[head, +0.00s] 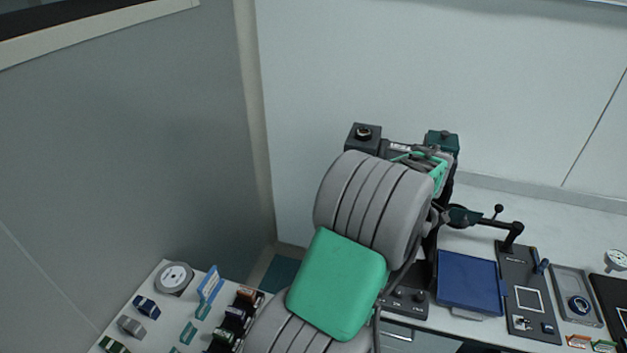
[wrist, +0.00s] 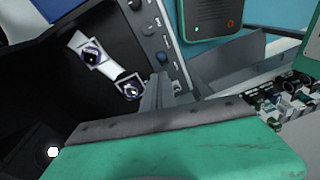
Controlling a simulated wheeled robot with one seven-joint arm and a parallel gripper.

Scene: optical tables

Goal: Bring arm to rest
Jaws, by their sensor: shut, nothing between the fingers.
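My gripper (wrist: 158,93) shows in the wrist view as two grey fingers close together beyond the green-and-grey wrist housing. They are shut and empty. Beneath and beside them is a black panel (wrist: 55,75) with purple-ringed round parts on it. I cannot tell whether the fingertips touch anything. In the head view my grey and green arm stands raised and bent in the middle of the picture, in front of the bench. It hides part of the bench top, and I cannot make out the gripper there.
The right bench holds a blue pad (head: 468,280), a black plate with a framed square (head: 530,292) and a grey tray with a round part (head: 578,304). A left bench carries a round dial (head: 174,278) and several small mounts. A grey partition (head: 120,150) stands at left.

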